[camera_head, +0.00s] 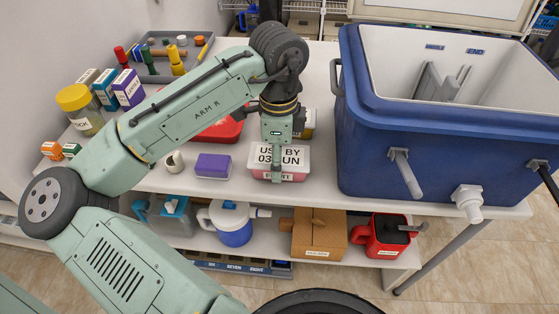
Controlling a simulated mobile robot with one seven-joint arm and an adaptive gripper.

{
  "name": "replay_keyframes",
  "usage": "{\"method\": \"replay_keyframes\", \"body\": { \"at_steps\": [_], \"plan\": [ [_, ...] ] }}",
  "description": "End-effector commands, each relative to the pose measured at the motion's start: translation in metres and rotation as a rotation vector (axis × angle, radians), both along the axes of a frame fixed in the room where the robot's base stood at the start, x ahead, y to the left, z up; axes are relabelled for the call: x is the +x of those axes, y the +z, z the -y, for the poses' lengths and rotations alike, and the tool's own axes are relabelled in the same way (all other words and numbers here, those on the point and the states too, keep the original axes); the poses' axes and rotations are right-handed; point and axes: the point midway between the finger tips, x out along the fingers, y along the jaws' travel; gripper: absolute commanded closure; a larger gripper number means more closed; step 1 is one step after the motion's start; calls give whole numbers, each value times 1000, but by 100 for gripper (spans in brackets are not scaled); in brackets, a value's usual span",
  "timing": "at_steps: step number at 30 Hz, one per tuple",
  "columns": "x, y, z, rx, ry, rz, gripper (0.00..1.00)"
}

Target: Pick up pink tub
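The pink tub (297,176) stands on the white upper tabletop near its front edge, just left of the blue cooler. It has a pale lid with a label reading "USE BY 03 JUN" and a smaller label low on its front. My gripper (277,169) points down at the tub, with one finger reaching down across the front of it and covering part of the labels. The other finger is hidden, so I cannot tell whether the gripper is open or closed on the tub.
A big open blue cooler (430,150) stands close on the right. A purple block (213,165) lies to the left, with a red container (222,130) behind it. A jar with a yellow lid (74,98) and small boxes stand further left. A lower shelf holds jugs and a cardboard box (319,234).

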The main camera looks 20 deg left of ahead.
Motion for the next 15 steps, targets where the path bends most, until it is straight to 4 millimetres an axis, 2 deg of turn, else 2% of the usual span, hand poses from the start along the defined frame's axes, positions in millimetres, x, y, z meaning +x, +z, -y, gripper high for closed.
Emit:
{"method": "replay_keyframes", "body": {
  "at_steps": [8,15],
  "plan": [
    [0,5,0,1,0,1,78],
    [1,30,0,1,0,3,78]
  ]
}}
